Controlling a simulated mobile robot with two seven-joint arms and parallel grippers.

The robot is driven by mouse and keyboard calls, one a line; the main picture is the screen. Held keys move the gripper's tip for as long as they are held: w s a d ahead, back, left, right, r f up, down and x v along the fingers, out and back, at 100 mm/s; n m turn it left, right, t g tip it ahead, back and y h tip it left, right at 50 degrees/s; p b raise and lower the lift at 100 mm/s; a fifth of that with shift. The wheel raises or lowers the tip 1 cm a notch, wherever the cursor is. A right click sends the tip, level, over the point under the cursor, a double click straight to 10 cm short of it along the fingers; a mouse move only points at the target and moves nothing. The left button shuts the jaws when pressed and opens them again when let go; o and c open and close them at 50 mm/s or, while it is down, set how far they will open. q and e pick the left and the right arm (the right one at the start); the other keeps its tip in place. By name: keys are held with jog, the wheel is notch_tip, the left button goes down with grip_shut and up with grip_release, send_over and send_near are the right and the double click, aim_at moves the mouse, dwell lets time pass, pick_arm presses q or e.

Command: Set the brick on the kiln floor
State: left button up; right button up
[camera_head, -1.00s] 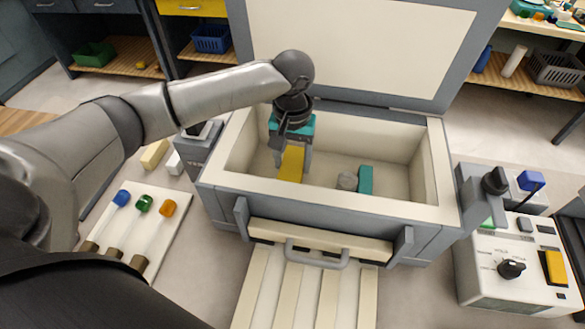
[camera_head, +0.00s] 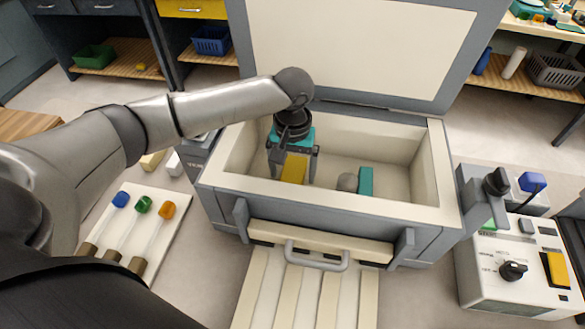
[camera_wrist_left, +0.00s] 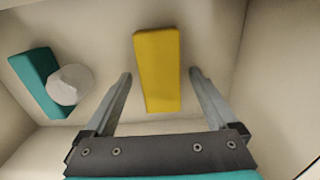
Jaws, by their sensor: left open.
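The yellow brick (camera_head: 294,170) is inside the open kiln (camera_head: 325,208), toward its left side. It appears to rest on the pale kiln floor (camera_head: 330,165). My left gripper (camera_head: 293,174) reaches down into the kiln from above, with its fingers spread on either side of the brick. In the left wrist view, the brick (camera_wrist_left: 158,70) lies between the open fingers (camera_wrist_left: 160,74), with a clear gap on both sides. My right gripper is not in view.
A teal block (camera_head: 366,181) and a small pale round piece (camera_head: 347,182) sit to the brick's right inside the kiln. The kiln walls surround the gripper, and the raised lid (camera_head: 355,45) stands behind. A control box (camera_head: 515,262) stands at right.

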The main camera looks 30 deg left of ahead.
aim_at(293, 174)
pick_arm(q)
jog(key=shift+r, duration=0.15)
notch_tip(293, 174, up, 12)
jog(key=p, duration=0.2)
dwell(0.5)
